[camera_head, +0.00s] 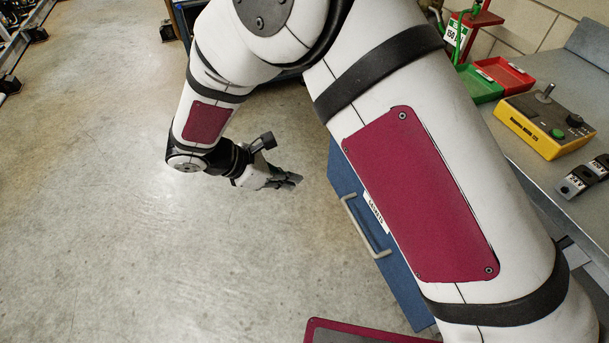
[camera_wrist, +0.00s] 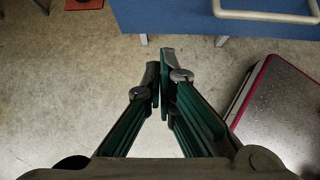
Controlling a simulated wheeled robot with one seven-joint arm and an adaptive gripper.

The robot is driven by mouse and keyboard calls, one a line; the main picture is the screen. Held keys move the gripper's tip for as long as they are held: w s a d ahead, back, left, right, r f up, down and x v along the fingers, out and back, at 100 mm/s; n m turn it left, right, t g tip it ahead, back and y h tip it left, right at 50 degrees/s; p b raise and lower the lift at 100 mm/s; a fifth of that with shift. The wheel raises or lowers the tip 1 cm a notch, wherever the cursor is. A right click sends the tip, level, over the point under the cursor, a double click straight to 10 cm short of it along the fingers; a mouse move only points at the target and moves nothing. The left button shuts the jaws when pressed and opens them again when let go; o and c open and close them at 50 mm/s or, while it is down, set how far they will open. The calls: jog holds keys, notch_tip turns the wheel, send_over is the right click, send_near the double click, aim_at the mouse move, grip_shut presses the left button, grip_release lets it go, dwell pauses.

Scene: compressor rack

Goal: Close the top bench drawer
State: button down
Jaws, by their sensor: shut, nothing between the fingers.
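A blue drawer front (camera_head: 346,181) with a pale bar handle (camera_head: 366,228) and a white label shows at the bench, left of my large arm link. My arm covers the space behind it, so how far the drawer stands out is hidden. In the wrist view a blue front (camera_wrist: 180,16) with a pale handle (camera_wrist: 265,15) lies along the top edge. My gripper (camera_head: 295,180) is over the floor, left of the drawer front and apart from it. In the wrist view its fingers (camera_wrist: 165,68) are together and empty, short of the blue front.
The grey bench top (camera_head: 535,165) is at right, with a yellow control box (camera_head: 545,127), red bin (camera_head: 505,72), green bin (camera_head: 477,84) and black blocks (camera_head: 583,178). The floor (camera_head: 130,180) at left is mostly clear.

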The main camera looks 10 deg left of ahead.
send_near(340, 186)
notch_tip(340, 186, down, 4)
jog(key=shift+w+d+r+b, duration=0.1)
jog(key=shift+w+d+b, duration=0.05)
jog(key=shift+w+d, duration=0.45)
jog(key=shift+w+d+r+b, duration=0.15)
jog(key=shift+w+d, duration=0.2)
jog(key=shift+d, duration=0.3)
jog(key=w+d+b, duration=0.1)
jog(key=w+d, duration=0.5)
jog(key=d, duration=0.3)
jog(key=w+d+b, duration=0.2)
jog(key=w+d, duration=0.4)
jog(key=d, duration=0.3)
jog(key=w+d+b, duration=0.1)
jog(key=w+d, duration=0.5)
jog(key=d, duration=0.3)
